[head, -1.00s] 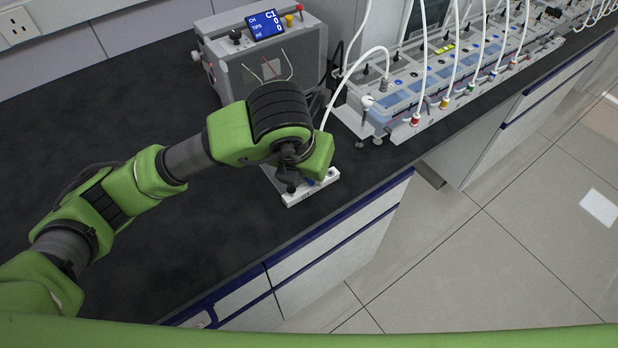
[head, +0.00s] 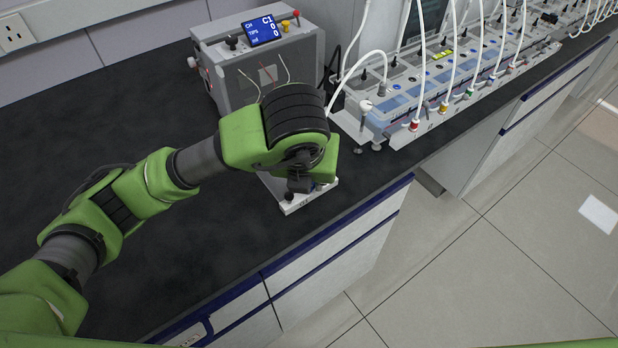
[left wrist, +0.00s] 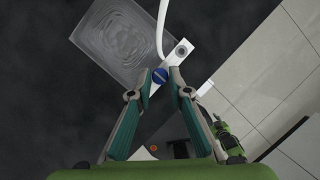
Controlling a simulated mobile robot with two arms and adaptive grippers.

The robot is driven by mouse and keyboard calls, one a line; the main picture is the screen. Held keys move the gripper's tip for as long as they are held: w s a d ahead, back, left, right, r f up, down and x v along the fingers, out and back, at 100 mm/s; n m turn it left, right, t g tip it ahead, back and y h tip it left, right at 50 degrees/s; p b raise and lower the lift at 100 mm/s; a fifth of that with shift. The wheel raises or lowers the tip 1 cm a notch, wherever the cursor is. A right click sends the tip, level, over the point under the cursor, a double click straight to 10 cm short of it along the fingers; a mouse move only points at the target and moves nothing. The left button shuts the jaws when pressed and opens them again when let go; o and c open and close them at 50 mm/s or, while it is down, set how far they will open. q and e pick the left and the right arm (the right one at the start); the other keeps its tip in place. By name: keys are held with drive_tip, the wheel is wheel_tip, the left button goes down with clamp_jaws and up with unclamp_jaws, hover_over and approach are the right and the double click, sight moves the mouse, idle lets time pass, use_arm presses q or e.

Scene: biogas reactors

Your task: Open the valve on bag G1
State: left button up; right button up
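In the left wrist view, a clear flat bag (left wrist: 122,38) lies on the dark bench, with a white strip (left wrist: 195,83) along one side. A round blue valve knob (left wrist: 160,75) sits on the strip, and a white tube joins the strip near a grey round fitting. My left gripper (left wrist: 160,78) is open, with its fingertips on either side of the blue knob; I cannot tell if they touch it. In the head view, my left gripper (head: 298,188) is over the white strip (head: 305,200) and hides the knob and most of the bag.
A grey box with a blue display (head: 264,29) stands behind my left gripper. A row of grey reactor units (head: 405,95) with white tubes runs to the right. The bench's front edge (head: 335,232) is close to the strip. The left bench surface is clear.

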use_arm(q)
drive_tip(key=shift+o, duration=1.1)
drive_tip(key=shift+r, duration=0.1)
drive_tip(key=shift+s+r, duration=0.1)
drive_tip(key=shift+r, duration=0.3)
drive_tip(key=v, duration=1.1)
drive_tip(key=shift+s+f, duration=0.1)
drive_tip(key=shift+s, duration=0.1)
